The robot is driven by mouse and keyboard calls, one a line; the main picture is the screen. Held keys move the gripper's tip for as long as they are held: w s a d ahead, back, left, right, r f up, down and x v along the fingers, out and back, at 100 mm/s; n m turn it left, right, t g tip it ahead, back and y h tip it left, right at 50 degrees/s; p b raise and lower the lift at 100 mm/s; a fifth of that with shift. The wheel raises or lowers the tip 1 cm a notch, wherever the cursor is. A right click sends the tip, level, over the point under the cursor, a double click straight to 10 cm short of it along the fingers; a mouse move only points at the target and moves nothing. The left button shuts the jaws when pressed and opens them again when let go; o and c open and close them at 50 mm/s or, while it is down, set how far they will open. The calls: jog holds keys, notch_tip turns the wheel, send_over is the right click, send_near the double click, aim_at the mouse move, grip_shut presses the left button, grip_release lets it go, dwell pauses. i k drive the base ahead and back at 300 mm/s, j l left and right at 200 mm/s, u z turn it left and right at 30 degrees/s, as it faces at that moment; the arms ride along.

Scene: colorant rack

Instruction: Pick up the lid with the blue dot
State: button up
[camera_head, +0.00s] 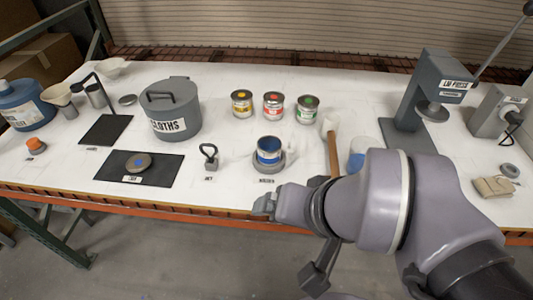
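The lid with the blue dot (147,158) is a small round grey-brown disc. It lies flat, dot up, on a black mat (172,170) at the front left of the white table. My gripper (262,205) is at the table's front edge, well to the right of the lid and apart from it. It points left. Its fingers are small and seen partly from the side, so I cannot tell whether they are open or shut. An open can with blue inside (269,157) stands on a grey round base behind my gripper.
A grey lidded cloths bin (185,110) stands behind the mat. A small key-like tool (210,155) is between mat and blue can. Several colorant cans stand at the back centre. A mallet (333,150) and a lid press (425,95) are on the right.

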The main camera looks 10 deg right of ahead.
aim_at(138, 162)
jog(key=i+j+z, duration=0.1)
jog(key=j, duration=0.2)
jog(key=i+j+z, duration=0.1)
jog(key=i+j, duration=0.15)
jog(key=i+j+z, duration=0.1)
jog(key=j, duration=0.3)
jog(key=i+j, duration=0.15)
jog(key=j, duration=0.15)
jog(key=i+j+z, duration=0.15)
jog(key=j, duration=0.2)
